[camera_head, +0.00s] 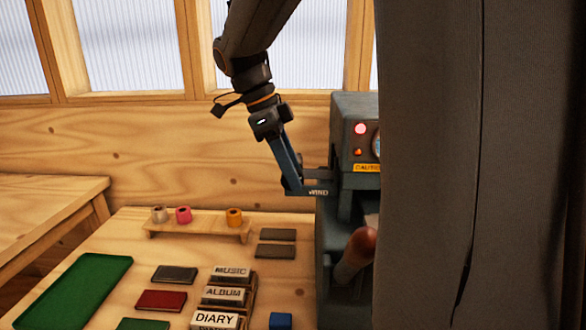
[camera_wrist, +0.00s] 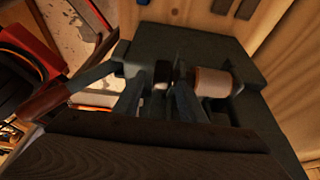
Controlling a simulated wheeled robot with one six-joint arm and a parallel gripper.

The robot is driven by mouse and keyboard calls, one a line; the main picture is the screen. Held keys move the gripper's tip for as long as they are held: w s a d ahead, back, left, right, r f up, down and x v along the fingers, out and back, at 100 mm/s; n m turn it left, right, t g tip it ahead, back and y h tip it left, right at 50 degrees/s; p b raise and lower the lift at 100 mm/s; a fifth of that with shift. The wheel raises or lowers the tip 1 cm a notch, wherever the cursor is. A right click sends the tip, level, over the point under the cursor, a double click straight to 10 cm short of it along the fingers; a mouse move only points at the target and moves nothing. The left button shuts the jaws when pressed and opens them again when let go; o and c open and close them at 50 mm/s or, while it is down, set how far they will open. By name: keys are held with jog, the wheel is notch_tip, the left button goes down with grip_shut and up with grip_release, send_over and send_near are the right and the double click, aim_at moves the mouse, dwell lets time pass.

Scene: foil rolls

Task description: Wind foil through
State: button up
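The grey foil machine (camera_head: 352,120) stands at the right of the bench with a lit red lamp and a yellow caution label. A lever marked WIND (camera_head: 318,191) sticks out from its left side. My gripper (camera_head: 292,190) is at that lever. In the wrist view my gripper's fingers (camera_wrist: 158,98) are apart, with a small pale-ended knob (camera_wrist: 161,78) between them; contact is hard to tell. A pale roll (camera_wrist: 213,82) sits on the machine beside the right finger. Three foil rolls, grey (camera_head: 160,214), pink (camera_head: 183,214) and gold (camera_head: 234,217), stand on a wooden rack (camera_head: 196,230).
Stamp blocks marked MUSIC (camera_head: 231,272), ALBUM (camera_head: 223,295) and DIARY (camera_head: 214,319) lie on the bench near a red cover (camera_head: 161,301), a blue block (camera_head: 281,321) and a green tray (camera_head: 75,290). A large dark upright part blocks the head view's right side.

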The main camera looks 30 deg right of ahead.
grip_shut()
dwell(0.3)
jog(key=shift+s+d+t+y+p, duration=0.15)
jog(key=shift+d+t+y+p, duration=0.15)
jog(key=shift+t+y, duration=0.6)
jog(key=shift+s+d+f+t+y+p, duration=0.1)
jog(key=shift+t+y+p, duration=0.3)
jog(key=shift+y, duration=0.35)
jog(key=shift+s+d+t+y+p, duration=0.1)
jog(key=shift+t+y+p, duration=0.25)
jog(key=shift+y, duration=0.4)
jog(key=shift+w, duration=0.1)
grip_release()
